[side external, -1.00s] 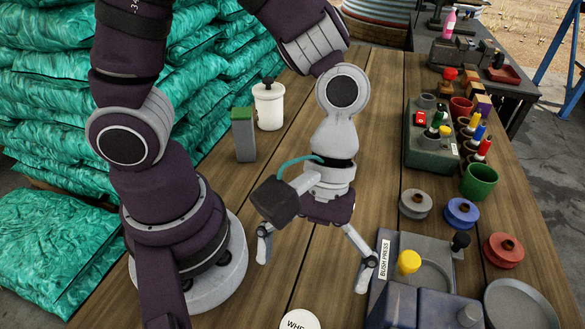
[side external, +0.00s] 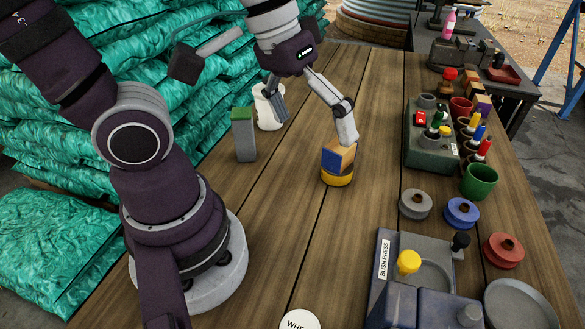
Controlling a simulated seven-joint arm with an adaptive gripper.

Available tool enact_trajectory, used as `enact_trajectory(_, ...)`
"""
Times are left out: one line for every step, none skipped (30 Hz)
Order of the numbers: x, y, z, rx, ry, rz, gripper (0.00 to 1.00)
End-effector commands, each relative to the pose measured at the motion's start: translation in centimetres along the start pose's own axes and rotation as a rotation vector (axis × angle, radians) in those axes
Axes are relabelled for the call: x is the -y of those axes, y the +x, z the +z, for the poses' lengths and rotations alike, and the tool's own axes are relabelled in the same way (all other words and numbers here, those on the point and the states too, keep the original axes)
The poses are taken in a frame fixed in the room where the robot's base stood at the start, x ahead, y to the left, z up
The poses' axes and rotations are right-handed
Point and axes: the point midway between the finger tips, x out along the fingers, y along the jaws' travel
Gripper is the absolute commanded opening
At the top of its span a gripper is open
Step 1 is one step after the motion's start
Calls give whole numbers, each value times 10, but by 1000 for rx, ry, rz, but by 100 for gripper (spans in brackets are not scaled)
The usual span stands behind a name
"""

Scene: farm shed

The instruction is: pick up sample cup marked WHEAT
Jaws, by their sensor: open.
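A white round top with the letters "WHE" (side external: 300,320) shows at the bottom edge of the view; the rest is cut off by the frame. It fits the WHEAT sample cup. My gripper (side external: 313,126) is open, fingers spread and pointing down, high up the table and far from that white top. Its left finger overlaps the white lidded canister (side external: 265,112) in the picture. Its right fingertip is at the top of a blue and orange block (side external: 338,159) on a yellow round base (side external: 337,179); I cannot tell whether they touch.
A grey-green upright block (side external: 243,136) stands left of the canister. The bush press (side external: 392,262), grey, blue and red spools (side external: 462,212), a green cup (side external: 479,181) and a switch box (side external: 432,145) line the right side. The middle planks are clear.

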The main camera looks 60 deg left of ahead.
Motion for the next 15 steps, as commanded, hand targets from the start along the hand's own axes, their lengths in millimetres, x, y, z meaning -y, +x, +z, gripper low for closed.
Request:
enact_trajectory(12,-4,-4,-76,71,-22,100)
enact_trajectory(20,-6,-6,-114,119,-42,100)
enact_trajectory(29,-9,-8,-156,172,-68,100)
enact_trajectory(35,-10,-9,-179,205,-87,100)
enact_trajectory(40,-11,-9,-196,232,-103,100)
enact_trajectory(44,-12,-10,-214,258,-120,100)
enact_trajectory(46,-13,-11,-222,273,-129,100)
enact_trajectory(48,-13,-11,-226,282,-135,100)
enact_trajectory(49,-13,-11,-228,288,-139,100)
enact_trajectory(49,-13,-11,-228,290,-140,100)
enact_trajectory(49,-13,-11,-227,291,-140,99)
enact_trajectory(49,-13,-11,-227,291,-139,94)
enact_trajectory(49,-13,-11,-227,291,-139,90)
enact_trajectory(49,-13,-11,-227,290,-139,86)
enact_trajectory(49,-13,-11,-226,290,-139,88)
